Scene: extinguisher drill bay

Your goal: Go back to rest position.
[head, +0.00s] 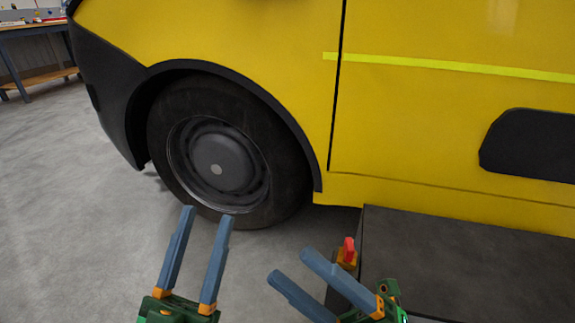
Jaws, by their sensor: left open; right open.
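My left gripper (208,216) is at the bottom centre-left of the head view. Its two blue-grey fingers point up the picture, spread apart, with nothing between them. My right gripper (289,264) is to its right, lower in the picture. Its fingers point up and to the left, apart and empty. Both grippers appear in front of the grey floor, and neither holds anything. A small red and orange object (348,252) shows just behind the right gripper's fingers; its lower part is hidden and I cannot tell what it is.
A yellow van (240,40) with a black wheel (215,165) fills the background. A dark box-like step or platform (470,255) stands at lower right, close to my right gripper. A workbench (40,25) is at far upper left. The grey floor (70,190) at left is clear.

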